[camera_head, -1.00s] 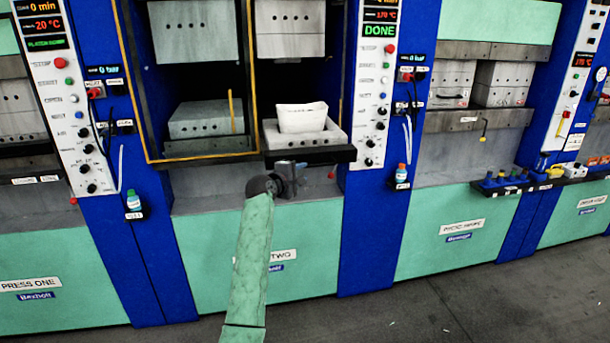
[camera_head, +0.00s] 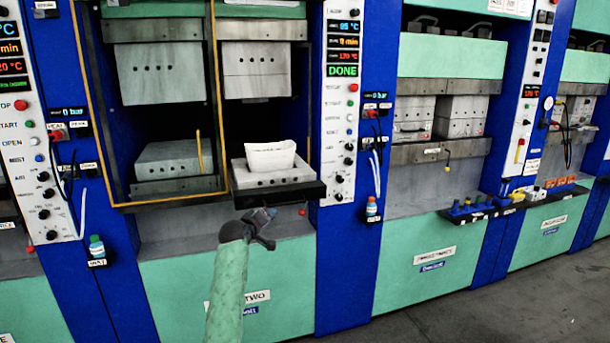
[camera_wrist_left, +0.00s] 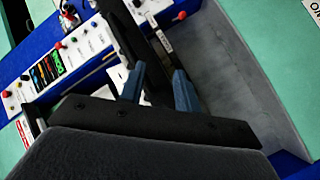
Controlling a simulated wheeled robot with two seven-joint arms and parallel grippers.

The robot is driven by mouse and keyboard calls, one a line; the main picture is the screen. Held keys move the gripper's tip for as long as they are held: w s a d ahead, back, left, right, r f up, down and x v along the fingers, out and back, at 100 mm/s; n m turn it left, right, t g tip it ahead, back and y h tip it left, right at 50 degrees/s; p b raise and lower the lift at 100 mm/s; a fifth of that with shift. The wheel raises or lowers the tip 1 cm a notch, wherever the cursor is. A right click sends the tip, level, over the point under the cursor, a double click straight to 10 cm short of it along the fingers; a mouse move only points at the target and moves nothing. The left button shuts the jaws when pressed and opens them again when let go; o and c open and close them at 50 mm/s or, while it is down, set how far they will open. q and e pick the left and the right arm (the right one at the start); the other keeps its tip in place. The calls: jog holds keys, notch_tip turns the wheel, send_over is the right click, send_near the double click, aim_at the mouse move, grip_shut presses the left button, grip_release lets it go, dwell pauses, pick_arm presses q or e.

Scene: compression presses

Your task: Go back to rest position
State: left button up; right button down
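My left gripper (camera_head: 263,213) is in front of press two, just below the front edge of its black tray (camera_head: 283,196). In the left wrist view its two blue fingers (camera_wrist_left: 159,87) stand apart with nothing held between them. A white folded piece (camera_head: 270,156) rests on the grey mold half (camera_head: 275,174) on that tray, clear of the gripper. My right gripper is in neither current view.
The control panel (camera_head: 340,100) right of press two shows DONE. A yellow-framed opening (camera_head: 130,205) is on the left. Small bottles (camera_head: 372,206) and racks of coloured items (camera_head: 480,205) sit on ledges. Floor is free at lower right.

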pick_arm(q)
jog(key=s+a+f+m+g+y, duration=0.1)
jog(key=s+f+m, duration=0.2)
jog(key=f, duration=0.9)
jog(key=s+a+f+m+g+y, duration=0.1)
jog(key=s+f+m+g+y, duration=0.15)
jog(key=f, duration=0.95)
jog(key=s+a+f+m+g, duration=0.1)
jog(key=s+f, duration=0.7)
jog(key=f, duration=0.5)
jog(key=s+a+f+m+g, duration=0.1)
jog(key=s+f+g, duration=0.1)
jog(key=s+f, duration=0.9)
jog(key=s+a+f+g+y, duration=0.1)
jog(key=s+f+g, duration=0.2)
jog(key=s+f, duration=1.8)
jog(key=s+f+g, duration=0.1)
jog(key=s+f, duration=0.1)
jog(key=s, duration=0.7)
jog(key=s+a+f+g, duration=0.1)
jog(key=s+f, duration=0.2)
jog(key=s, duration=0.6)
jog(key=s+f+g, duration=0.1)
jog(key=s+f, duration=0.2)
jog(key=s, duration=0.6)
jog(key=shift+s+a+f, duration=0.15)
jog(key=shift+a+f, duration=0.1)
jog(key=shift+a, duration=0.1)
